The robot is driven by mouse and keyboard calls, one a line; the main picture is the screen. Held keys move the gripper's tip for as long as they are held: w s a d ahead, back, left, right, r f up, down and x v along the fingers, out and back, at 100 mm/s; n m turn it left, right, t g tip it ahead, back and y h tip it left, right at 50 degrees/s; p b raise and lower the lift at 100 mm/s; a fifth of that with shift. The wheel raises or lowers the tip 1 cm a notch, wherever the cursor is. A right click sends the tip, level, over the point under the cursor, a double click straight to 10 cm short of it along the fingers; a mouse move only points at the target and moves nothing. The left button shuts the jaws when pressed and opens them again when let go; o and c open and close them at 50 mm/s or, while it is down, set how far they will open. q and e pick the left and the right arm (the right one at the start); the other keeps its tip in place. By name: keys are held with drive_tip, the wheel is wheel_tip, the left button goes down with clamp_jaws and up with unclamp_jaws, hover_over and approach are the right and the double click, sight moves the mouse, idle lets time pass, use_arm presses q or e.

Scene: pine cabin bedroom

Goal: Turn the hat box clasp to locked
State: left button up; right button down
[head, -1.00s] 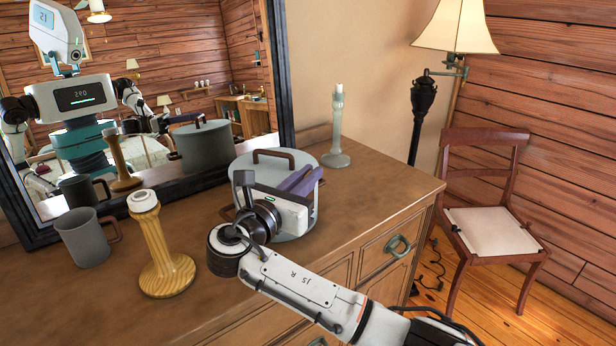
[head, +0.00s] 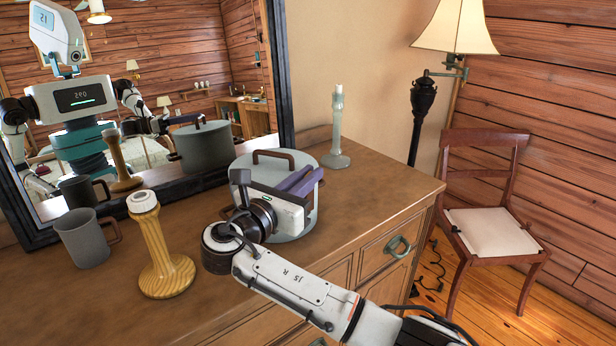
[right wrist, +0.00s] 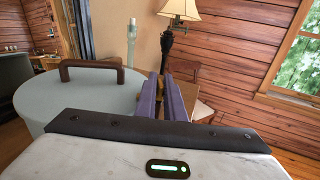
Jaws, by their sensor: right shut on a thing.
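The hat box (head: 296,163) is a round pale grey box with a brown lid handle, standing on the dresser; its lid also shows in the right wrist view (right wrist: 92,95). My right gripper (head: 309,178) reaches along the box's front right side, its purple fingers close together at the rim. The fingers show in the right wrist view (right wrist: 163,98), with a thin dark gap or part between them. They are shut on the clasp, which the fingers and gripper body hide, so its angle cannot be read. My left gripper is not in view.
A wooden candlestick (head: 163,250) and a grey mug (head: 86,238) stand left of my right wrist on the dresser (head: 375,200). A pale candlestick (head: 336,130) stands behind the box. A mirror (head: 283,75) backs the dresser. A chair (head: 490,225) and lamp stand to the right.

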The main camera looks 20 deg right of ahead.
idle(0.4)
drive_tip(key=c, duration=1.9)
unclamp_jaws()
drive_tip(key=shift+a, duration=0.1)
drive_tip(key=b+v, duration=0.1)
drive_tip(key=v, duration=0.9)
drive_tip(key=shift+s, duration=0.1)
